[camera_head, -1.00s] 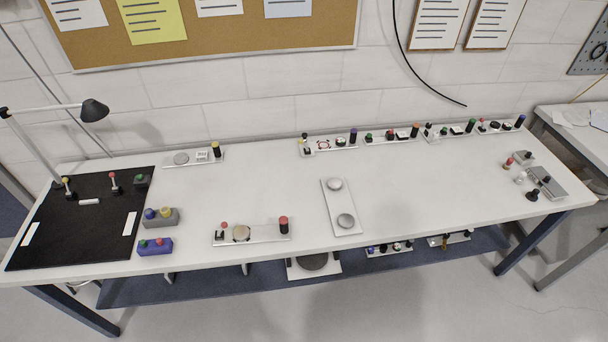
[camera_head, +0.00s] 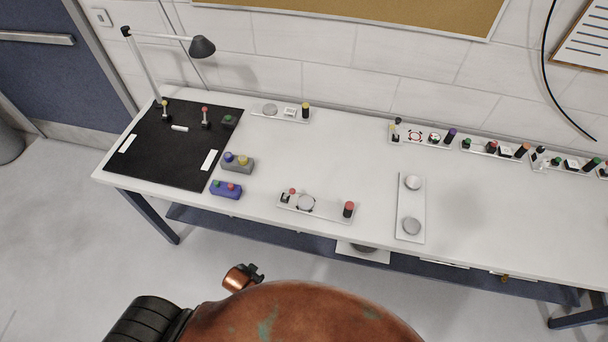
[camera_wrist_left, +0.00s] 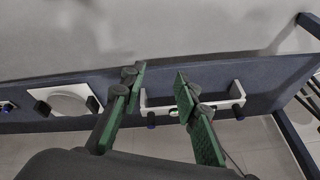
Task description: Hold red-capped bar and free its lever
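A white bar (camera_head: 328,208) lies near the table's front edge in the head view. It carries a black post with a red cap (camera_head: 349,208) at its right end, a pale round disc (camera_head: 306,203), and a small lever with a red knob (camera_head: 292,192) at its left end. My left gripper (camera_head: 250,272) shows small at the bottom, in front of the table and apart from the bar. In the left wrist view its green-padded fingers (camera_wrist_left: 160,74) are spread with nothing between them. My right gripper is not in view.
A black mat (camera_head: 160,165) with small levers lies at left, beside grey (camera_head: 238,163) and blue (camera_head: 226,190) button boxes. A white plate with two discs (camera_head: 411,206) lies right of the bar. More bars line the back edge. A blue shelf (camera_wrist_left: 270,75) runs below the table.

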